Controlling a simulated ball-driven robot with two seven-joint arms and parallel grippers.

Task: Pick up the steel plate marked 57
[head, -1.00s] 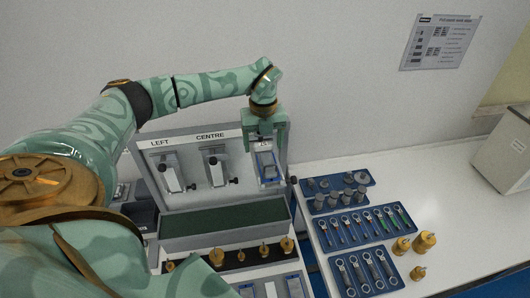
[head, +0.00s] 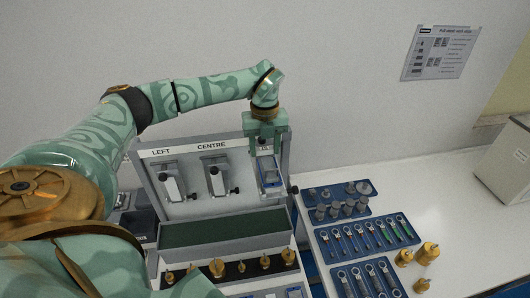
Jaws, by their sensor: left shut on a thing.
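My left gripper (head: 266,152) reaches down from above at the right-hand position of the grey upright panel (head: 190,192). It is shut on a pale grey plate (head: 268,172), which sits in or just in front of the blue-edged holder (head: 274,190) there. I cannot read a number on the plate, and my fingers cover part of it. I cannot tell whether the plate is clear of the holder. My right gripper is not in view.
The panel's LEFT (head: 172,183) and CENTRE (head: 216,176) positions carry metal fixtures. A green-lined trough (head: 225,228) and several brass weights (head: 217,268) lie below. Blue trays (head: 370,238) of wrenches and cylinders stand right. A grey box (head: 508,165) is far right.

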